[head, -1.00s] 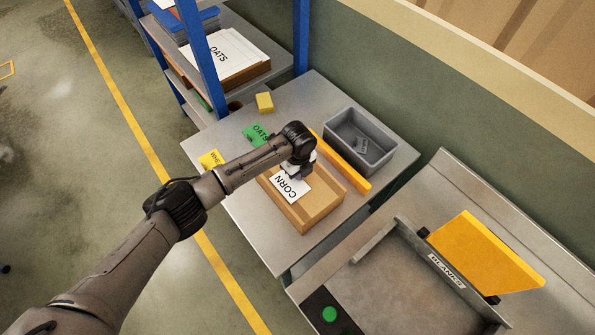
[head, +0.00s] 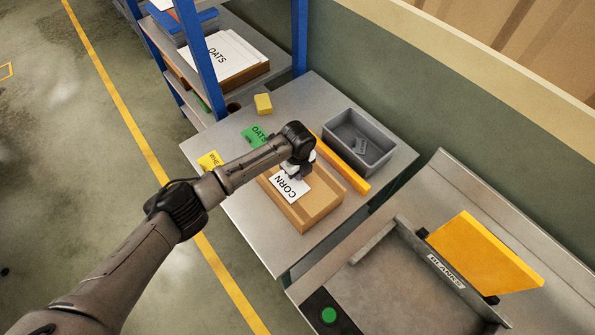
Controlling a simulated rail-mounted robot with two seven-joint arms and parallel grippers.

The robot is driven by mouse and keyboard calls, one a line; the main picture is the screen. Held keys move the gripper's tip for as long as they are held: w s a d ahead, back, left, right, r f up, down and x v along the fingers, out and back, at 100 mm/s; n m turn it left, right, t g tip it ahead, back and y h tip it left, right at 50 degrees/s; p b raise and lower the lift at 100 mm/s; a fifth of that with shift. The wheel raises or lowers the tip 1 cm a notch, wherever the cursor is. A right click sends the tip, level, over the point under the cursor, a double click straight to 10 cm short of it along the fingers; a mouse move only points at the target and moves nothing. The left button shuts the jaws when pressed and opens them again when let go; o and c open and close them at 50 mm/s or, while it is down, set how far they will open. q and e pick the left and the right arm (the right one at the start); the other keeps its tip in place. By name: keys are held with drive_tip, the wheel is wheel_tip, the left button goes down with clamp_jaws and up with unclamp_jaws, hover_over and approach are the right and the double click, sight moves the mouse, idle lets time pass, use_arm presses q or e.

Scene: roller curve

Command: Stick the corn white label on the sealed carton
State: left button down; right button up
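The white label (head: 289,188) marked CORN is over the left part of the brown carton (head: 322,203) on the grey metal table. I cannot tell whether it lies flat on the carton or is just above it. My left gripper (head: 298,173) points down at the label's upper edge, over the carton. Its fingers are small and dark, so I cannot see whether they are shut on the label. My arm hides the carton's far left part. My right gripper is not in view.
A green OATS label (head: 256,134), a yellow label (head: 210,160) and a yellow block (head: 263,104) lie on the table (head: 255,225). An orange bar (head: 346,164) separates the carton from a grey bin (head: 378,155). A BLANKS tray (head: 385,285) stands at lower right.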

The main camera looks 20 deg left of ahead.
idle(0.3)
use_arm(q)
drive_tip(key=c, duration=1.4)
unclamp_jaws()
drive_tip(key=shift+w+r, duration=0.1)
drive_tip(key=o, duration=0.7)
drive_tip(key=shift+r+p, duration=4.4)
drive_tip(key=shift+r, duration=0.05)
